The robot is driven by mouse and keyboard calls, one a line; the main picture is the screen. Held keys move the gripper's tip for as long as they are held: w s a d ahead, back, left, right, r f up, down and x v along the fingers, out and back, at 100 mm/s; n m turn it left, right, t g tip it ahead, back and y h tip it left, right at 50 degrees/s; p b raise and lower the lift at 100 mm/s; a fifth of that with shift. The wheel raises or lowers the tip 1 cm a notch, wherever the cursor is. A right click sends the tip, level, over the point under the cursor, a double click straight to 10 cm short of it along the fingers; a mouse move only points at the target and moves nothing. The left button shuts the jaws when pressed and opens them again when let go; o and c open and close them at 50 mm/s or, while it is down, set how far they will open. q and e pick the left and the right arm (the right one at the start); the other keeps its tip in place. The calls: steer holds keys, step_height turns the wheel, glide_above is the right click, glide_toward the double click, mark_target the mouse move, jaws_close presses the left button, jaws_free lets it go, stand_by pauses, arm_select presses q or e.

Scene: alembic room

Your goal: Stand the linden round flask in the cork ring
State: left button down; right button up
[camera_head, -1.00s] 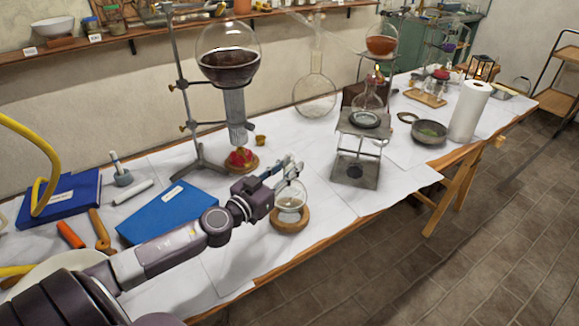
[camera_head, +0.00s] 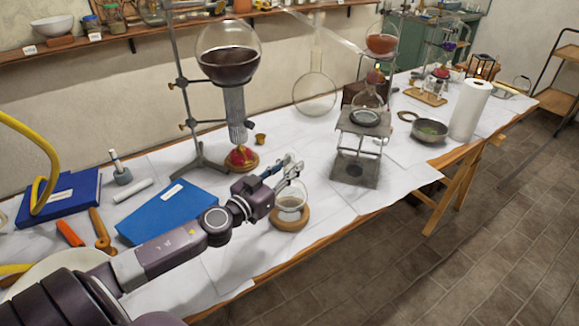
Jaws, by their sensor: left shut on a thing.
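The round flask (camera_head: 291,200) is small and clear with a pale content, and it is upright. Its round body sits at the cork ring (camera_head: 290,222), a brown ring on the white-covered table near its front edge. Whether the flask's weight rests on the ring I cannot tell. My left gripper (camera_head: 289,170) reaches in from the left and is shut on the flask's neck, above the ring. The fingers hide most of the neck. My right gripper is not in view.
A stand holding a large dark-filled flask (camera_head: 229,65) rises behind my left gripper. A metal jack with a flask (camera_head: 357,150) stands to the right. A blue book (camera_head: 172,212) lies left, close to my arm. White table right of the ring is clear.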

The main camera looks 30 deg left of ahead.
mark_target(290, 187)
arm_select(q)
steer(key=shift+f+b, duration=0.3)
steer(key=shift+b, duration=0.1)
stand_by(0.5)
steer(key=shift+f+b, duration=0.3)
steer(key=shift+f, duration=0.05)
stand_by(0.3)
steer(key=shift+f, duration=0.1)
stand_by(0.6)
steer(key=shift+f+b, duration=0.55)
stand_by(1.0)
steer(key=shift+f, duration=0.4)
stand_by(1.4)
steer(key=c, duration=1.5)
jaws_free()
steer(key=shift+c, duration=0.2)
steer(key=shift+f, duration=0.15)
